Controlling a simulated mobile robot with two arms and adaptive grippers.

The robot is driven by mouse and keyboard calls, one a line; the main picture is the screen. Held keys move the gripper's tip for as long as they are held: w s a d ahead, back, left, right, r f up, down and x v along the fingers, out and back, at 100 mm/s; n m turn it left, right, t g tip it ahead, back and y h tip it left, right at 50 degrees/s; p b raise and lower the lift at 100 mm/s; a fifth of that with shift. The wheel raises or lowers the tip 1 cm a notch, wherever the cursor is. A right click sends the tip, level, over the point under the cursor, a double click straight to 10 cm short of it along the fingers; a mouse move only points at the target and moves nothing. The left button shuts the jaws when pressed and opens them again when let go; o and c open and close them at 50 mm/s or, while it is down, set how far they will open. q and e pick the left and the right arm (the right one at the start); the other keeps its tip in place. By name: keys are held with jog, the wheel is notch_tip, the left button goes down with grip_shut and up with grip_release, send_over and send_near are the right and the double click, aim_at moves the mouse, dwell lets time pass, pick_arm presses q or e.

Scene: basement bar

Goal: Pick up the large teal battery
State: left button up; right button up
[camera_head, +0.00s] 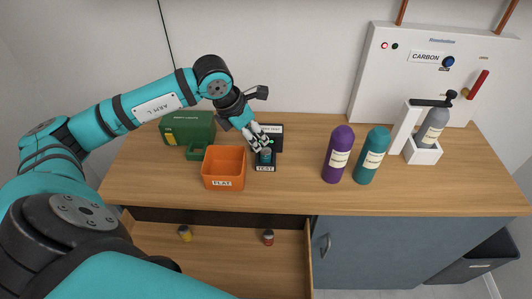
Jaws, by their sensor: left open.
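A small dark teal cylinder, which looks like the large teal battery (266,157), stands upright in a black tester labelled TEST (264,168) on the wooden counter. My left gripper (262,146) reaches down from the upper left. It is open, with its fingertips at the top of the teal battery, partly covering it. I cannot tell whether the fingers touch it. A small green light shows on the tester's panel behind. My right gripper is not in view.
An orange bin labelled FLAT (224,184) stands just left of the tester, with a green box (184,126) behind it. Purple (338,155) and teal (372,158) bottles stand to the right, near a white carbonator (432,75). An open drawer (215,262) below holds a yellow and a red battery.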

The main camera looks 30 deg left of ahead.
aim_at(266, 150)
pick_arm(q)
jog(key=x, duration=0.3)
jog(key=shift+a, duration=0.2)
jog(key=shift+w+d+f+p, duration=0.1)
jog(key=shift+d+p, duration=0.05)
jog(key=shift+p, duration=0.35)
jog(key=p+x, duration=0.2)
jog(key=x, duration=0.2)
jog(key=shift+w+d, duration=0.2)
jog(key=shift+w, duration=0.1)
jog(key=shift+w+f, duration=0.1)
jog(key=shift+f, duration=0.2)
grip_shut()
jog(key=shift+r, duration=0.1)
